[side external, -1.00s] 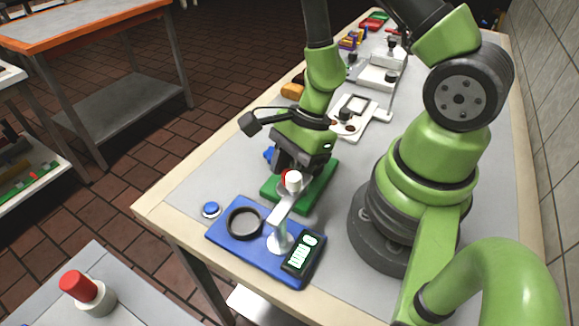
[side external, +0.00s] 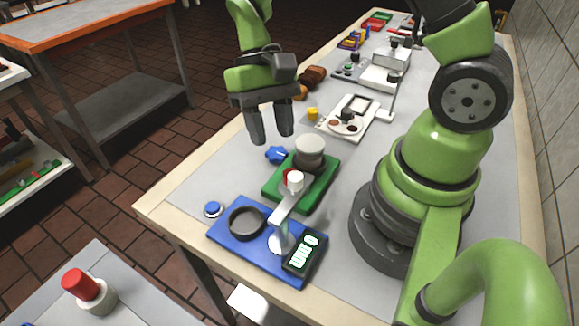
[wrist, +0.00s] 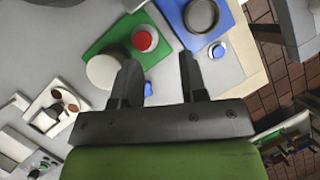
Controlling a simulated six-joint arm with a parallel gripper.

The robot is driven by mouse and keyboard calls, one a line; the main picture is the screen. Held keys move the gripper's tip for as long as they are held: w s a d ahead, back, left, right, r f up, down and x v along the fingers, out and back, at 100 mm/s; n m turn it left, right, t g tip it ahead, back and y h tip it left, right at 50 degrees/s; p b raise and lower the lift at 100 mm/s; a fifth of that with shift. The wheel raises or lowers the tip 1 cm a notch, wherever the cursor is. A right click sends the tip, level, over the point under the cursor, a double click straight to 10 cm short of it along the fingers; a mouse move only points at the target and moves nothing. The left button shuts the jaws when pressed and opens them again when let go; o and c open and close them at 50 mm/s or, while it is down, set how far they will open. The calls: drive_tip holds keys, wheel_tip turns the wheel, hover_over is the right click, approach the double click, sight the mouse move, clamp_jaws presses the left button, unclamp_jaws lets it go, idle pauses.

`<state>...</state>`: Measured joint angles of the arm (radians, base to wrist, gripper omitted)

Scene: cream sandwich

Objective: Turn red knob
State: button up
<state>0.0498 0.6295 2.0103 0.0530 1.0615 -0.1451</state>
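The red knob (wrist: 143,41) sits on a green base (wrist: 105,41) beside a pale round cylinder (wrist: 103,70). In the side view the red knob (side external: 289,176) is mostly hidden behind the white head of a small stand. The pale cylinder (side external: 310,150) stands upright on the green base (side external: 321,189) there. My gripper (side external: 271,138) is open and empty, raised above and to the left of the green base. In the wrist view my gripper (wrist: 159,66) has its fingers spread apart, with the knob beyond and between them, not touched.
A blue base (side external: 225,243) with a black ring, white stand and digital display is in front. A blue button (side external: 213,209) and a blue star-shaped piece (side external: 277,155) lie nearby. White devices (side external: 354,117) stand farther back. A separate red-topped button (side external: 79,284) is at lower left.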

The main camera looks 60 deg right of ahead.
sight(290, 170)
drive_tip(key=shift+n+h, duration=0.5)
drive_tip(key=shift+h, duration=0.3)
drive_tip(key=x, duration=0.3)
drive_tip(key=d+x, duration=0.1)
drive_tip(key=x, duration=0.4)
drive_tip(key=shift+s+d+f, duration=0.15)
drive_tip(key=shift+d+f, duration=0.2)
drive_tip(key=shift+f, duration=0.2)
drive_tip(key=shift+c, duration=0.4)
drive_tip(key=c, duration=0.5)
drive_tip(key=m, duration=0.2)
drive_tip(key=m+y, duration=0.1)
drive_tip(key=m, duration=0.1)
drive_tip(key=shift+m+t+y, duration=0.3)
drive_tip(key=shift+m+t, duration=0.1)
drive_tip(key=shift+c, duration=0.2)
